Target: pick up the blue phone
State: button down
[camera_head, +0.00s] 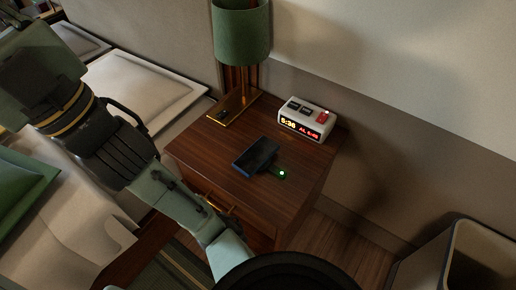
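The blue phone (256,156) lies flat on top of a wooden nightstand (205,152), near its middle. It has a dark screen and a blue edge. A small dark pad with a glowing green light (281,174) sticks out at its lower right; I cannot tell whether the phone rests on it. My arm reaches from the bottom of the picture to the upper left, over the bed side. The fingers of my gripper cannot be made out in this view. Nothing of my arm touches the phone.
A green-shaded lamp (241,32) with a brass base stands at the nightstand's back left. A white alarm clock (307,117) stands at the back right by the wall. A bed with pillows (140,84) is at the left. A bin (458,258) stands at the lower right.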

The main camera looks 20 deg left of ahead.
aim_at(248, 163)
jog(key=k+l+u, duration=0.1)
jog(key=u, duration=0.3)
jog(key=k+u, duration=0.1)
jog(key=u, duration=0.25)
jog(key=k+u, duration=0.1)
jog(key=u, duration=0.3)
